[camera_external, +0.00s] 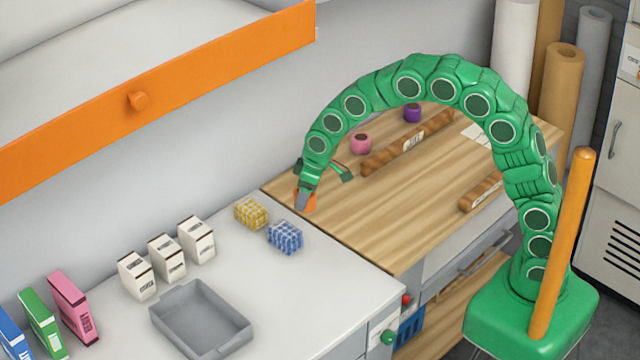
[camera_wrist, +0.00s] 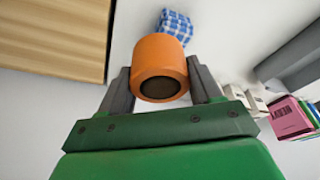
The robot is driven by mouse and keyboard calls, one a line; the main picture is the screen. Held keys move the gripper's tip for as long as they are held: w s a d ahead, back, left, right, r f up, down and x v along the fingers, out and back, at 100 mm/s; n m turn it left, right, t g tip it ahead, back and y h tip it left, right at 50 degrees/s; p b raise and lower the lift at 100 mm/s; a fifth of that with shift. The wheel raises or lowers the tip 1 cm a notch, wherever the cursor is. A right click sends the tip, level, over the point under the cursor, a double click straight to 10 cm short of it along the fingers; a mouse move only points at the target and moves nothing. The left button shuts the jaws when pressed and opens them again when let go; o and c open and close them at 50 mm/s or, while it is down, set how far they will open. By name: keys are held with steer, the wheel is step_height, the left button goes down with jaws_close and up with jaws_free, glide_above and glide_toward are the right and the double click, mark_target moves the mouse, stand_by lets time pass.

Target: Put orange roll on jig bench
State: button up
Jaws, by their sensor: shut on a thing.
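My gripper (camera_external: 306,198) is shut on the orange roll (camera_external: 312,204), close to the border between the white counter (camera_external: 330,280) and the wooden-topped bench (camera_external: 400,225). In the wrist view the orange roll (camera_wrist: 160,55) sits between the two grey fingers (camera_wrist: 160,85), its dark round end facing the camera. The white counter surface shows behind it there, with the wooden top (camera_wrist: 50,35) to the left. I cannot tell the roll's exact height. No label shows which surface is the jig bench.
The wooden top holds a pink roll (camera_external: 361,144), a purple roll (camera_external: 412,113) and brown rods (camera_external: 385,155); its middle is clear. The white counter holds yellow (camera_external: 251,213) and blue (camera_external: 285,237) checked blocks, white boxes (camera_external: 167,258) and a grey tray (camera_external: 203,320). An orange-fronted shelf (camera_external: 200,90) overhangs upper left.

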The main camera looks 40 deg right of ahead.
steer(key=w+d+m+h, duration=0.1)
steer(key=w+d+m, duration=0.25)
steer(key=d, duration=1.45)
steer(key=w+d+m+h, duration=0.1)
steer(key=w+d+m, duration=0.3)
steer(key=d, duration=1.5)
steer(key=s+d+m, duration=0.1)
steer(key=s+d, duration=0.1)
steer(key=d, duration=1.2)
glide_toward(385, 132)
steer(key=shift+a+f, duration=0.1)
steer(key=shift+f, duration=0.2)
steer(key=shift+w+d+f, duration=0.2)
steer(key=shift+w+f, duration=0.4)
steer(key=shift+f, duration=1.65)
steer(key=shift+f, duration=0.15)
